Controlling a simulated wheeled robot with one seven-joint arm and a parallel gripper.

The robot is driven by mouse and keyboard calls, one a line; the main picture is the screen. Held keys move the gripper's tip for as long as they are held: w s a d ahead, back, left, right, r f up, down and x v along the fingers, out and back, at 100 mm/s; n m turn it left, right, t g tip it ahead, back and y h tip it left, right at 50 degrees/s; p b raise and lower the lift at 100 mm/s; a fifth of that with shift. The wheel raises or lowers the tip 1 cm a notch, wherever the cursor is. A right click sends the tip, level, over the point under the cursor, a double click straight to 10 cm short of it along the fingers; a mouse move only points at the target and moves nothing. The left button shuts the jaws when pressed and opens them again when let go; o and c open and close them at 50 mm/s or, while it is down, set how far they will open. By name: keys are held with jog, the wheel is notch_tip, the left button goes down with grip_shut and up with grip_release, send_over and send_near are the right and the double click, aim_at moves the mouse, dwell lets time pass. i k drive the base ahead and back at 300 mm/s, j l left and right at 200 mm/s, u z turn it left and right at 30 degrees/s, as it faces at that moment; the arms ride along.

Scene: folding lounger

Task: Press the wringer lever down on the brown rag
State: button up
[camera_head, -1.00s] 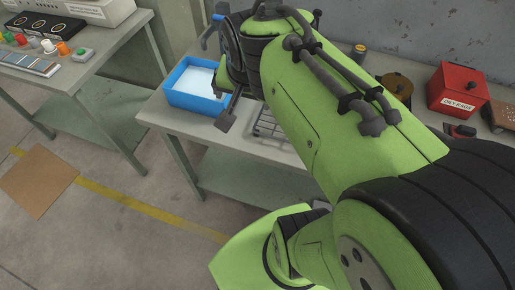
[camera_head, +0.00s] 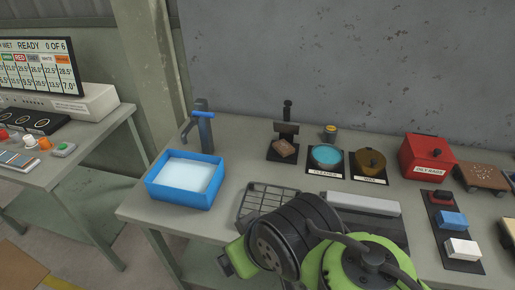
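The wringer (camera_head: 287,128) stands at the back of the grey bench, against the wall, with a dark upright lever (camera_head: 287,107) on top. The brown rag (camera_head: 284,148) lies on the wringer's dark base, under or just in front of its press plate; I cannot tell whether the two touch. My green and black arm fills the bottom middle of the view, in front of the wringer and apart from it. My gripper is not in view.
A blue basin of water (camera_head: 150,190) with a blue tap (camera_head: 204,130) is left. A wire rack (camera_head: 250,205) sits front middle, partly behind my arm. Cleaner (camera_head: 326,155) and wax (camera_head: 370,162) pots, a red oily-rags box (camera_head: 425,155) and coloured blocks (camera_head: 452,220) are right.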

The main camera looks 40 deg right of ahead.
aim_at(288, 127)
jog(key=z, duration=1.25)
